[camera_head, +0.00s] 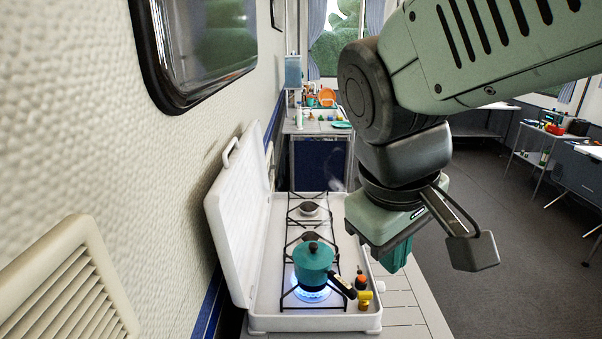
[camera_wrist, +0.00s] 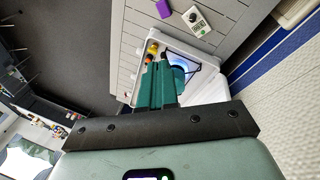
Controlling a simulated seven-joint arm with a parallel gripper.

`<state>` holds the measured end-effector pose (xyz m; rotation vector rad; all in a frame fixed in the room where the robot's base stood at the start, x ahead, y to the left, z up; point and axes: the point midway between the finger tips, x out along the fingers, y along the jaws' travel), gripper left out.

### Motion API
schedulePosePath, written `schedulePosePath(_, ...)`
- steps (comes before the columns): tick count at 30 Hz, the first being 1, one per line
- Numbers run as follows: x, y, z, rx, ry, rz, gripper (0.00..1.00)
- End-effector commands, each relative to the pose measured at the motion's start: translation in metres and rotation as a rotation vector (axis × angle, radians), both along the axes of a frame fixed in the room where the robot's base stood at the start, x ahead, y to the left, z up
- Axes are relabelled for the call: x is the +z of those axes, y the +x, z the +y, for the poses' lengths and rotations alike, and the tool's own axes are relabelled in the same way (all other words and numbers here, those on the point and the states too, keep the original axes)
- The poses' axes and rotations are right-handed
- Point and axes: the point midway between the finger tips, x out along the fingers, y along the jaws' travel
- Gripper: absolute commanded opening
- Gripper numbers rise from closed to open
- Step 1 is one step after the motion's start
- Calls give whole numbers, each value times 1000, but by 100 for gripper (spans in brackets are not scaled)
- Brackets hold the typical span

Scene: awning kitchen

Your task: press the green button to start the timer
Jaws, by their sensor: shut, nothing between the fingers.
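A small white device with a dark round face (camera_wrist: 196,20), likely the timer, lies on the grey slatted worktop in the wrist view. The device does not show in the head view. My gripper (camera_head: 397,258) points down, right of the stove in the head view. Its teal fingers are together and empty in the wrist view (camera_wrist: 155,72). They are apart from the device, which lies beyond the fingertips, toward the top of that picture.
A white camping stove (camera_head: 315,323) with its lid up stands by the wall. A teal pot (camera_head: 313,262) sits over a lit blue burner, its dark handle pointing right. Yellow and orange knobs (camera_head: 365,300) are at the stove's right edge. A purple block (camera_wrist: 163,8) lies near the device.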

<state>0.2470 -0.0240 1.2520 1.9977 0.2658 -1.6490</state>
Motion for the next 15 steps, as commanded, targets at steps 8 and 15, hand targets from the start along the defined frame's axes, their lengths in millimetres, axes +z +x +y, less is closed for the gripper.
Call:
schedulePosePath(8, -51, 43, 15, 436, -272, 284, 0)
schedulePosePath(15, -106, 75, 37, 837, -465, 520, 0)
